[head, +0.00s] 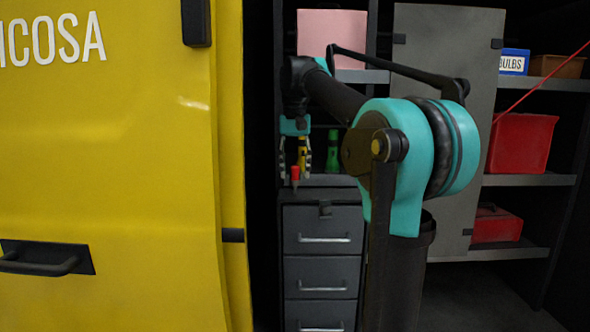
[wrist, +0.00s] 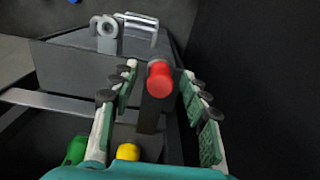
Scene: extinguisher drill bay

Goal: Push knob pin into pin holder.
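A red knob (wrist: 159,78) shows between my gripper's fingertips in the wrist view, with a dark shaft or post (wrist: 150,112) below it. The knob also shows low between the fingers in the head view (head: 295,173). My gripper (wrist: 159,72) points down, its two fingers spread, with a visible gap on each side of the knob. It also shows in the head view (head: 295,174), in front of the dark cabinet. A grey metal piece with a round hole (wrist: 106,27) lies ahead of the fingers; I cannot tell whether it is the pin holder.
A dark drawer cabinet (head: 323,218) stands below the gripper. A green object (head: 333,152) and a yellow one (head: 302,150) stand close behind the fingers. A yellow vehicle panel (head: 110,180) is close on the left. Shelves with red boxes (head: 521,143) are at the right.

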